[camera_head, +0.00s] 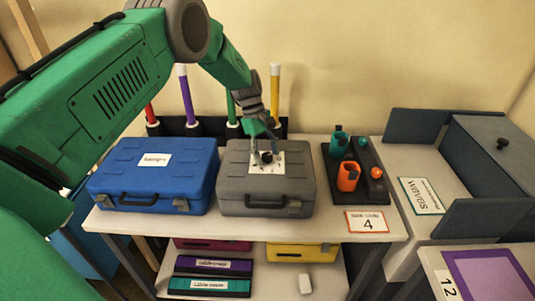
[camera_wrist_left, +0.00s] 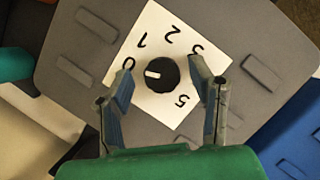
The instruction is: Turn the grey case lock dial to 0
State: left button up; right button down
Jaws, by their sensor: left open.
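The grey case (camera_head: 235,183) lies shut on the table. A white number plate (camera_head: 277,168) on its lid carries a black dial (camera_wrist_left: 162,74). In the left wrist view, the dial's short white mark points left, close to the 0 and slightly below it in the picture. The numerals 1, 2, 3 and 5 also show around it. My left gripper (camera_head: 265,151) is above the lid; its open fingers stand either side of the dial in the wrist view (camera_wrist_left: 162,68), with visible gaps. My right gripper is not in view.
A blue case (camera_head: 125,175) stands left of the grey case. Upright coloured tubes (camera_head: 275,95) stand behind. More cases lie on the shelf below.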

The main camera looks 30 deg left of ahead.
pick_arm(q)
jog(key=v, duration=1.2)
jog(key=shift+f, duration=0.2)
